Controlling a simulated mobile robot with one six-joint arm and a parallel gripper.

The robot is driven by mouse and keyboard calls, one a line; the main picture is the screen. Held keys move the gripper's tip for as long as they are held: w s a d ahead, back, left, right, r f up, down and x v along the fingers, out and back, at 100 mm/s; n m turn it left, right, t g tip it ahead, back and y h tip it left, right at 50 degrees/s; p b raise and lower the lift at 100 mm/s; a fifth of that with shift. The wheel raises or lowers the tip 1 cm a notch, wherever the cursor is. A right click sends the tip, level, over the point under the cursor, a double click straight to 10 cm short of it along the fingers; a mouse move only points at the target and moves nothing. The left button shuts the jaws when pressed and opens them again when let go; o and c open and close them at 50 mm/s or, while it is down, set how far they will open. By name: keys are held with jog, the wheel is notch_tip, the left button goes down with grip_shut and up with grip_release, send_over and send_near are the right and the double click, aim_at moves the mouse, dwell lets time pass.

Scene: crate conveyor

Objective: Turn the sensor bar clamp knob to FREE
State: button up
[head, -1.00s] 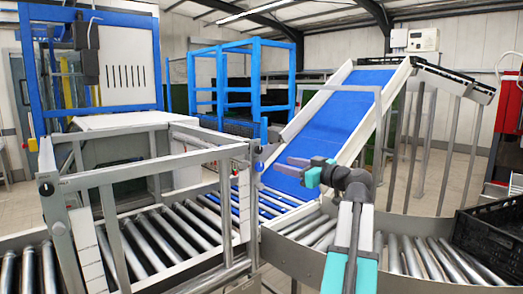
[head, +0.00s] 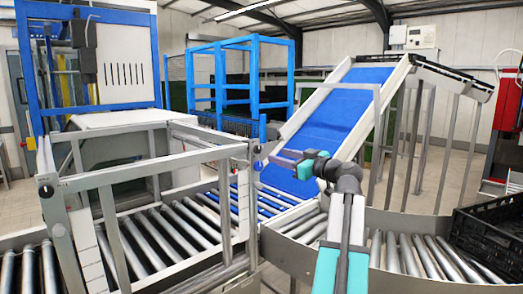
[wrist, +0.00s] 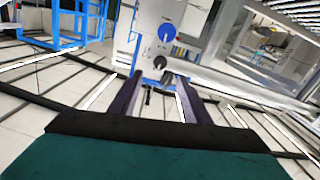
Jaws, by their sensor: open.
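The wrist view shows a round black knob (wrist: 160,62) below a blue disc (wrist: 166,33) on a pale panel. I cannot tell for sure which is the clamp knob, and no FREE marking is readable. My gripper (wrist: 160,78) is open, its two dark purple fingers pointing toward the black knob, with nothing held. The knob lies just beyond the fingertips, apparently apart from them.
The grey frame (head: 150,172) spans the roller conveyor (head: 150,235) at left. Another dark knob (head: 46,191) is on its left post. A blue inclined belt (head: 345,110) rises behind my arm. A black crate (head: 490,235) stands at right.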

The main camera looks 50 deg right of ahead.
aim_at(258, 150)
jog(key=w+p, duration=0.1)
jog(key=w, duration=0.2)
jog(key=w+p, duration=0.1)
jog(key=w, duration=0.1)
jog(key=w+p, duration=0.1)
jog(key=w, duration=0.2)
jog(key=shift+w+d+r, duration=0.15)
jog(key=shift+w+d, duration=0.15)
jog(key=shift+w, duration=0.85)
jog(key=c, duration=1)
jog(key=shift+f, duration=0.2)
jog(key=shift+c, duration=0.2)
